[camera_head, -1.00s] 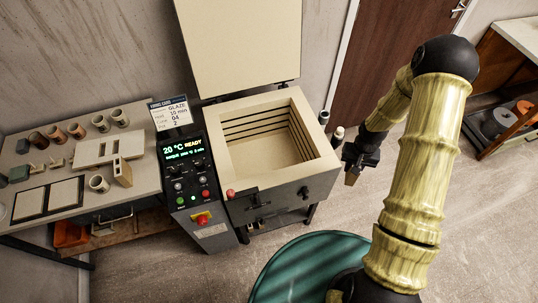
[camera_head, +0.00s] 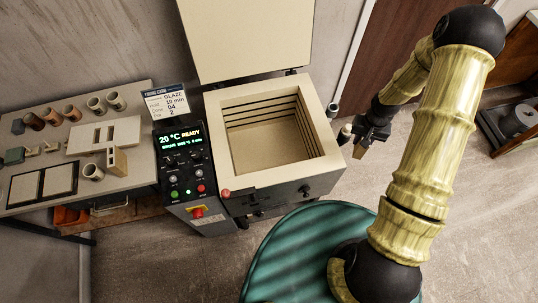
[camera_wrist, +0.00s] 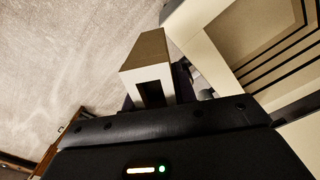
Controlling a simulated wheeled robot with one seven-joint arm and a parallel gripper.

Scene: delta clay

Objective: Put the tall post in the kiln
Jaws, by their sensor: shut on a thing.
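The kiln (camera_head: 213,135) stands in the middle of the head view with its lid (camera_head: 247,40) raised, and its chamber looks empty. Its pale rim (camera_wrist: 188,22) also shows at the upper right of the wrist view. My gripper (camera_head: 366,140) is to the right of the kiln, outside its rim. It is shut on the tall post (camera_wrist: 147,50), a beige square block with a dark opening in the end facing the wrist camera. The post (camera_head: 360,151) is small and partly hidden by the gripper in the head view.
The control box (camera_head: 183,160) stands against the kiln's left side. Open floor (camera_head: 450,190) lies to the right.

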